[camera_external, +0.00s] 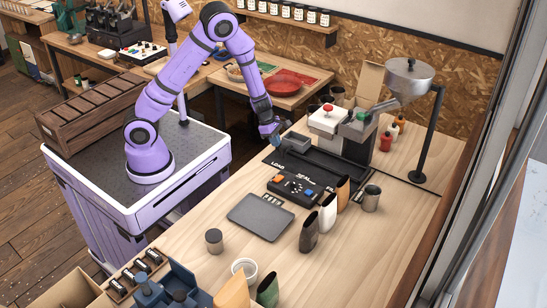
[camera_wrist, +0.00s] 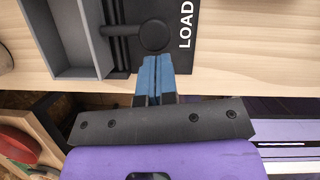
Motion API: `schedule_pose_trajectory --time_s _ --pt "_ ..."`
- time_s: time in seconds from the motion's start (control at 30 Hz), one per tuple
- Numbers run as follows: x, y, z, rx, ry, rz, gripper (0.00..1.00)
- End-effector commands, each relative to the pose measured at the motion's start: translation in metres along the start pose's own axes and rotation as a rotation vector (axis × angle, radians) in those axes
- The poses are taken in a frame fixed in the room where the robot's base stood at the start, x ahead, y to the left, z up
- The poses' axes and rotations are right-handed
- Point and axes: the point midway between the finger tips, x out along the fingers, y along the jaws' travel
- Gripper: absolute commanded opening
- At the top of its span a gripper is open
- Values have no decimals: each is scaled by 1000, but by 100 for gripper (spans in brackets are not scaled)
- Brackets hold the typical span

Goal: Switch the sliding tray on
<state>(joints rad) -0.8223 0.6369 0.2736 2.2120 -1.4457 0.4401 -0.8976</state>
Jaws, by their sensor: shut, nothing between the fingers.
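The sliding tray station is a black base (camera_external: 330,175) on the wooden table, with white words including LOAD along its front edge. A black round knob (camera_wrist: 153,36) on a slotted part sits by the LOAD word in the wrist view. A grey open box (camera_wrist: 62,38) stands beside it at the left. My gripper (camera_external: 276,137) has blue fingers and hangs at the left end of the base. In the wrist view my gripper (camera_wrist: 157,62) is shut and empty, its tips just short of the knob with no clear contact.
A black control panel (camera_external: 295,189) with orange and blue buttons lies in front of the base. A white machine with a red knob (camera_external: 328,107) and a metal hopper (camera_external: 409,76) stand behind. Several pouches, a grey flat plate (camera_external: 261,216) and cups stand nearer.

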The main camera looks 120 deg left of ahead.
Motion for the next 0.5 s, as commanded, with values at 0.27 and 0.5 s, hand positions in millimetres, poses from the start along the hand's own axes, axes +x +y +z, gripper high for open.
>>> schedule_pose_trajectory --time_s 0.27,0.5 --pt "4 -2 11 3 0 -1 0" --pt "23 -12 59 8 0 -2 0"
